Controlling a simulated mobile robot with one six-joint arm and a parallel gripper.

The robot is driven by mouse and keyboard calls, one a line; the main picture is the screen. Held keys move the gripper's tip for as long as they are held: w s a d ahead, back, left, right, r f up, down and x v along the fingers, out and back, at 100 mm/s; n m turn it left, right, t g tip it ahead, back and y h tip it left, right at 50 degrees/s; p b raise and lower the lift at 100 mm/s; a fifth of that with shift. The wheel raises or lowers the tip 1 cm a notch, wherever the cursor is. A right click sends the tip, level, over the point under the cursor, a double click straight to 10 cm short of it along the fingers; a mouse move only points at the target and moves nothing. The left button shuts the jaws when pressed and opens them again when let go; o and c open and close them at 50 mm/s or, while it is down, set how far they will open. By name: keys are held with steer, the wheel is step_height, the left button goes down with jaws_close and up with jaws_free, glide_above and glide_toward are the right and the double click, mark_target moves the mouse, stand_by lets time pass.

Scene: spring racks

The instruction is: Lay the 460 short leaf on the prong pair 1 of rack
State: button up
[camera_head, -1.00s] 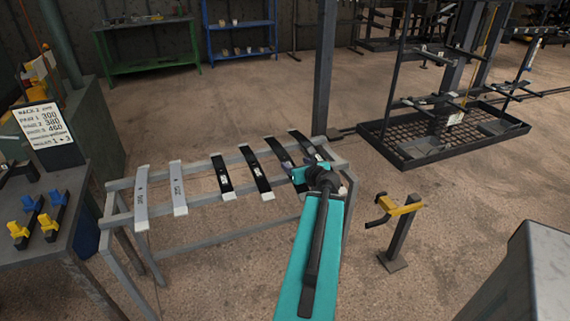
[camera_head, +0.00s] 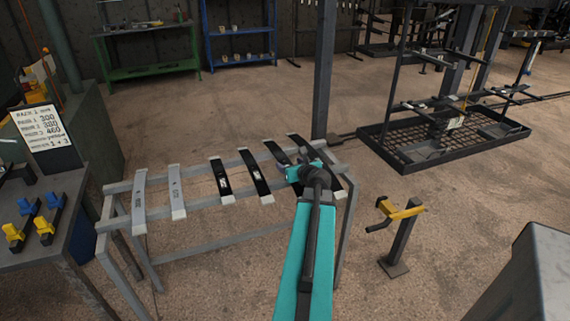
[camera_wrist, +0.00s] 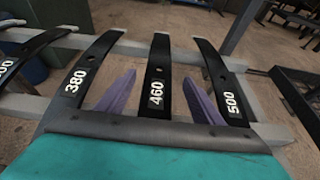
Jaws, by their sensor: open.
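The 460 leaf (camera_wrist: 158,75) is a black, slightly bowed strip with a white number label, lying across the grey stand. It also shows in the head view (camera_head: 278,152), its near part hidden by my gripper. My gripper (camera_wrist: 157,92) is open, with one purple finger on each side of the 460 leaf; whether they touch it I cannot tell. In the head view my gripper (camera_head: 297,172) is over the right end of the stand. The rack (camera_head: 445,100), a dark frame with prongs above a mesh base, stands at the back right. I cannot tell which prong pair is 1.
The 380 leaf (camera_wrist: 88,72) and 500 leaf (camera_wrist: 223,85) lie close on either side. More leaves, including two grey ones (camera_head: 139,200), lie along the stand (camera_head: 205,203). A yellow-topped post (camera_head: 400,235) stands right of my arm. A sign (camera_head: 47,130) is at left.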

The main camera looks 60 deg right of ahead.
mark_target(285, 161)
steer(key=shift+b+x, duration=1)
steer(key=shift+x, duration=1.65)
steer(key=shift+a, duration=0.1)
jaws_close()
steer(key=shift+r, duration=0.1)
